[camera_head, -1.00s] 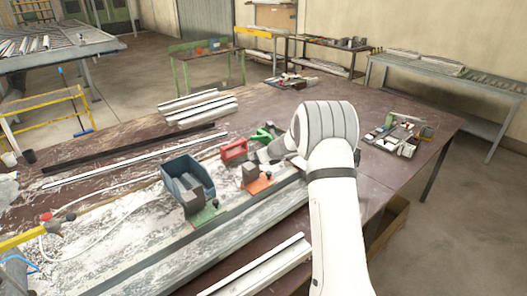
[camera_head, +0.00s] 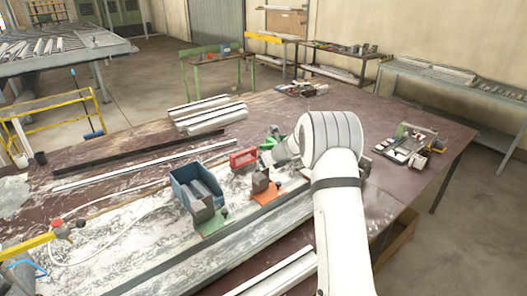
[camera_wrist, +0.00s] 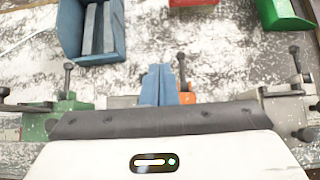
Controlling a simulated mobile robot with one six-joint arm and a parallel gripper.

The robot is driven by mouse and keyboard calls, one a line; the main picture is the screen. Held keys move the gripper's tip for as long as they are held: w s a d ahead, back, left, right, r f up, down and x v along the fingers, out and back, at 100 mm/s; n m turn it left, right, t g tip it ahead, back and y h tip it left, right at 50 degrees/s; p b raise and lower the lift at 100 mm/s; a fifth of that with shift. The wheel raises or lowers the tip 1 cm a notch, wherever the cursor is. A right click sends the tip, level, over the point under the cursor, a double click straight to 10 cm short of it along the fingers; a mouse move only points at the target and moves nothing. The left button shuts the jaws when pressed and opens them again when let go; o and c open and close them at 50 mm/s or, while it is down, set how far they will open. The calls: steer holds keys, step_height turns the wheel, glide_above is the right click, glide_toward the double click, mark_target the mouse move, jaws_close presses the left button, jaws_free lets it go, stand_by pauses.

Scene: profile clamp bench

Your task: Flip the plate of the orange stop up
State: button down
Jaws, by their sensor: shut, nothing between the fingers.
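The orange stop (camera_head: 267,196) sits on the bench rail in the head view, with a dark upright block and a small knob on its orange base. In the wrist view a little of its orange part (camera_wrist: 187,98) and an upright knobbed lever show just right of my fingers. The rest is hidden behind my gripper, and I cannot tell how its plate lies. My gripper (camera_wrist: 158,86) has blue fingers pressed together, empty, beside the orange stop. In the head view my arm covers much of the area right of the stop.
A green stop (camera_head: 210,222) stands left of the orange one; it also shows in the wrist view (camera_wrist: 68,106). A blue bin (camera_head: 190,190) and a red bin (camera_head: 243,158) stand behind the rail. Another stop (camera_wrist: 290,92) is at the wrist view's right.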

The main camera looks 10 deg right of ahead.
steer(key=w+a+r, duration=0.1)
steer(key=w+r, duration=0.2)
steer(key=r, duration=0.4)
steer(key=shift+a+r, duration=0.2)
steer(key=shift+a, duration=0.1)
steer(key=shift+f, duration=0.1)
